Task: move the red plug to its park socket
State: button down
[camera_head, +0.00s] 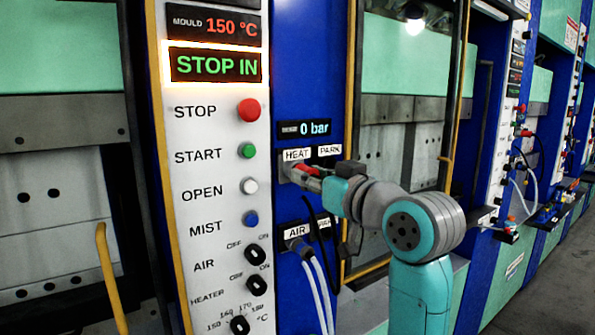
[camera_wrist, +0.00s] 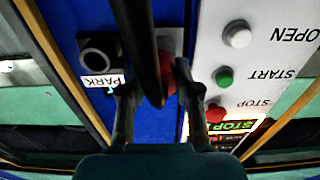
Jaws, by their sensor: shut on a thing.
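The red plug (camera_head: 306,170) sits at the socket under the HEAT label (camera_head: 297,154), and my gripper (camera_head: 318,181) is shut on it. In the wrist view, which is upside down, the red plug (camera_wrist: 168,72) shows between the two fingers of my gripper (camera_wrist: 158,88), partly hidden by its thick black cable. The plug's front end is hidden, so I cannot tell how deep it sits in the HEAT socket. The park socket (camera_wrist: 100,54) is a dark, empty round opening beside the PARK label (camera_wrist: 103,84). In the head view my arm covers it.
The white control panel (camera_head: 205,200) with buttons and knobs stands left of the sockets. Below, pale hoses (camera_head: 318,285) hang from the AIR connection (camera_head: 296,243). A yellow rail (camera_head: 348,120) runs upright to the right. More presses stand farther right.

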jog(key=shift+v, duration=1.1)
dwell(0.4)
jog(key=shift+v, duration=1.9)
jog(key=shift+r, duration=0.15)
